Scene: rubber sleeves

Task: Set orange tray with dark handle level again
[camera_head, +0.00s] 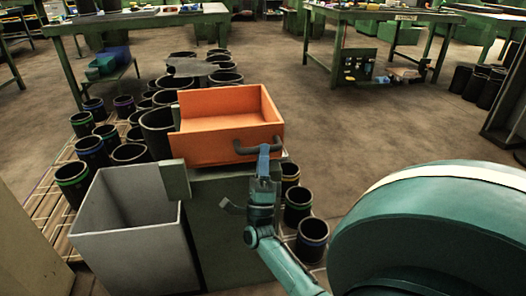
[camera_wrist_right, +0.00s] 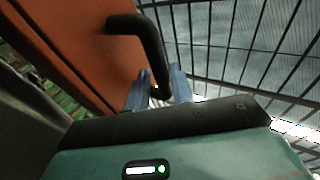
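The orange tray (camera_head: 215,148) sits on top of a grey-green stand, in the middle of the head view. Its front edge slopes, with the right end higher in the picture than the left. Its inside looks empty. The dark handle (camera_head: 240,148) is on the front wall, towards the right. My right gripper (camera_head: 264,152) is at the handle's right part. In the right wrist view, the fingers (camera_wrist_right: 157,82) lie on both sides of the dark handle (camera_wrist_right: 150,35) with no clear gap, beside the orange wall (camera_wrist_right: 75,45). My left gripper is not in view.
The grey-green stand (camera_head: 225,215) is under the tray. An open grey bin (camera_head: 125,240) stands at its left. Several black sleeves (camera_head: 90,150) crowd the left and back; others (camera_head: 312,235) stand right of the stand. Open floor (camera_head: 390,130) lies to the right.

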